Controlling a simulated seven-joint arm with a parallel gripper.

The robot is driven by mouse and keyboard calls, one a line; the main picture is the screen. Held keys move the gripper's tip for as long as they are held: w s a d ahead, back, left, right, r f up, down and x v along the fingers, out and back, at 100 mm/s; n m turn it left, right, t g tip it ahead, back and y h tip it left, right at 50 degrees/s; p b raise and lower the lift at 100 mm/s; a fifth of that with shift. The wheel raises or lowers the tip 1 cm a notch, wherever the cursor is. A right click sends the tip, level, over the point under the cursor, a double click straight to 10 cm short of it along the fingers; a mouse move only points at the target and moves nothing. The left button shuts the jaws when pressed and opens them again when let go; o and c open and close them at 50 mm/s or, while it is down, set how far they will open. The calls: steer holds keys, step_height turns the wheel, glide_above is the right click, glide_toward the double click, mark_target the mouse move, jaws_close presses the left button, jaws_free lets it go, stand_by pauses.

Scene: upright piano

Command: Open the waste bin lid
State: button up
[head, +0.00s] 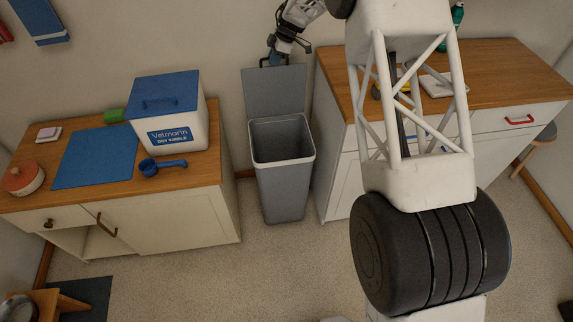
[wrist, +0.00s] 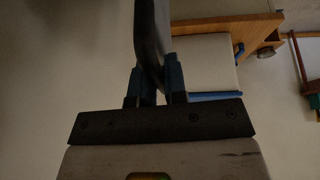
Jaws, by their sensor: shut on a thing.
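The grey waste bin (head: 283,190) stands on the floor between two cabinets, and its open top shows a hollow inside. Its flat grey lid (head: 275,92) stands raised, roughly upright, at the bin's back edge against the wall. My gripper (head: 274,62) is at the lid's top edge, shut on it. In the wrist view the blue fingers of my gripper (wrist: 155,75) pinch the lid (wrist: 147,35), which shows edge-on as a dark curved strip. The exact contact is partly hidden by the fingers.
A left cabinet (head: 160,215) bears a blue-lidded kibble box (head: 181,133), a blue scoop (head: 162,166) and a blue mat (head: 96,157). A wood-topped right cabinet (head: 340,180) stands close beside the bin. The floor (head: 220,270) before the bin is clear.

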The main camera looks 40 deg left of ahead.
steer(key=o, duration=0.6)
steer(key=shift+c, duration=0.2)
steer(key=shift+r, duration=0.15)
steer(key=shift+v, duration=2.9)
